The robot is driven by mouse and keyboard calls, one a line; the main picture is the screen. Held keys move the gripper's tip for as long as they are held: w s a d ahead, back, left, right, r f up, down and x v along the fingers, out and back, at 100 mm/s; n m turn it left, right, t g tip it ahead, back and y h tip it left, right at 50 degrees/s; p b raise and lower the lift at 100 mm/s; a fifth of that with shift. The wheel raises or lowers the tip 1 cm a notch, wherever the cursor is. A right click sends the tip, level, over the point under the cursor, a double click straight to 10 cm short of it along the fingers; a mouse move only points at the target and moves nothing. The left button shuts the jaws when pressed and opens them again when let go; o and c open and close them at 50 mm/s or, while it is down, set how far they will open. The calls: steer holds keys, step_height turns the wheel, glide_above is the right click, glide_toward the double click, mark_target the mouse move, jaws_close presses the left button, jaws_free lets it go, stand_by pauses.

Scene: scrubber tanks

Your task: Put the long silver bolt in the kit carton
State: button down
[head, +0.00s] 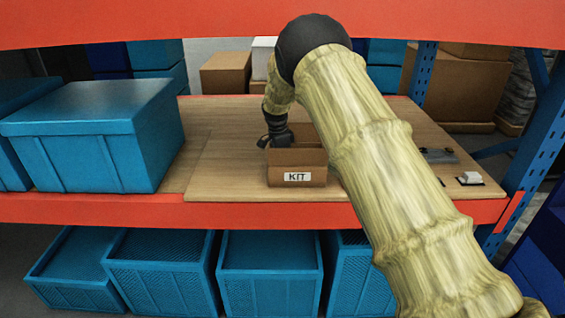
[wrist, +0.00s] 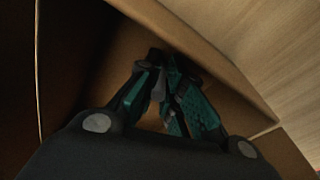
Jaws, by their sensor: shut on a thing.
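The kit carton (head: 297,178) is an open brown box with a white KIT label on its front, standing on the wooden shelf board. My gripper (head: 277,139) points down at the carton's back left part in the head view. In the wrist view my gripper (wrist: 172,95) has its dark fingers with teal pads close together, with the carton's brown walls (wrist: 195,45) around them. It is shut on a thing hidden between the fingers. I cannot make out the long silver bolt in either view, nor tell how deep the fingertips are in the carton.
A large blue lidded bin (head: 95,140) stands left of the carton. A grey flat item (head: 437,155) and a small white item on a dark base (head: 472,178) lie to the right. An orange beam (head: 200,22) crosses above. Board between bin and carton is clear.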

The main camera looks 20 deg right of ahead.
stand_by(0.3)
steer(key=c, duration=1.5)
jaws_free()
steer(key=shift+c, duration=0.2)
steer(key=shift+r, duration=0.15)
step_height(320, 180, up, 12)
steer(key=a+b, duration=0.1)
steer(key=b, duration=0.3)
steer(key=shift+a, duration=0.25)
